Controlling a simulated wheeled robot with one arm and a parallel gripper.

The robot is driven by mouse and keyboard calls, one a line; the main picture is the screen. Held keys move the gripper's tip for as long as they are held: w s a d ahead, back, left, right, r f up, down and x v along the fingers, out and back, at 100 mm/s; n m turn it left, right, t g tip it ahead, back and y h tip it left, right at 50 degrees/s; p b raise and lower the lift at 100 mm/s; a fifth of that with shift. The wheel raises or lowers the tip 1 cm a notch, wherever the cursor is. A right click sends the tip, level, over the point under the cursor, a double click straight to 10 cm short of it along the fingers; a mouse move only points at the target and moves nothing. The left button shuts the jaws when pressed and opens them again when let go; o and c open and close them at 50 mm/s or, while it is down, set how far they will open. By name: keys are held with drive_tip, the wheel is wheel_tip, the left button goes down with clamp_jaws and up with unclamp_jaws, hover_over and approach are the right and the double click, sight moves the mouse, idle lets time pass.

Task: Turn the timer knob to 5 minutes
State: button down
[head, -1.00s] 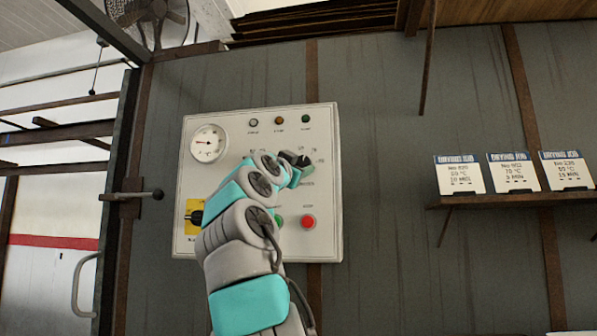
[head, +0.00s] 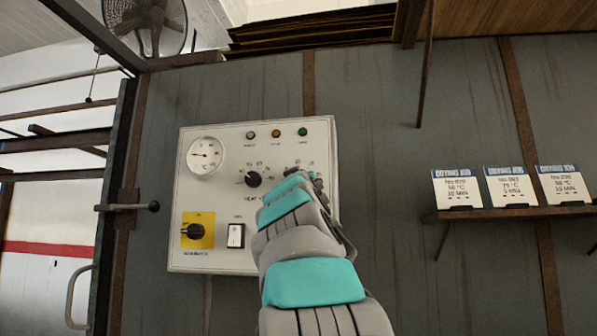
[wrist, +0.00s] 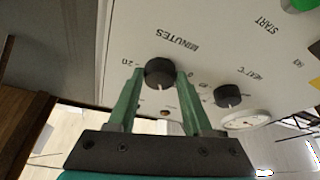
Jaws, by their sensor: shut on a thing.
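The timer knob (wrist: 160,72) is a round black knob on the white panel (wrist: 225,42), by the upside-down word MINUTES in the wrist view. A small pale mark shows at its lower edge there. My gripper (wrist: 160,78) has one green finger on each side of this knob and is shut on it. In the head view my arm covers the timer knob and most of the gripper; part of the printed scale shows above. The exact minute setting cannot be read.
A yellow-backed rotary switch (head: 197,231) and a rocker switch (head: 236,236) sit lower. A shelf with three cards (head: 458,188) is at right. A door handle (head: 128,207) is at left.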

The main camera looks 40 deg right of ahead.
drive_tip(key=shift+s+r+n+t+y+p, duration=0.1)
drive_tip(key=shift+n+t+y+p, duration=0.15)
drive_tip(key=shift+n+y, duration=0.6)
drive_tip(key=shift+r+n+t+y+p, duration=0.1)
drive_tip(key=shift+n+t+y, duration=0.1)
drive_tip(key=shift+n, duration=1.2)
drive_tip(key=shift+s+r+n+t+y+p, duration=0.1)
drive_tip(key=shift+n+t+y+p, duration=0.15)
drive_tip(key=shift+n+y, duration=0.6)
drive_tip(key=shift+d+n+h, duration=0.1)
drive_tip(key=shift+n+h, duration=0.2)
drive_tip(key=shift+n, duration=0.2)
drive_tip(key=shift+c, duration=1.6)
unclamp_jaws()
drive_tip(key=shift+f, duration=0.1)
drive_tip(key=b+v, duration=0.2)
drive_tip(key=v, duration=0.5)
drive_tip(key=shift+s+a+b, duration=0.2)
drive_tip(key=shift+s+b, duration=0.05)
drive_tip(key=shift+b, duration=0.1)
drive_tip(key=shift+f, duration=0.1)
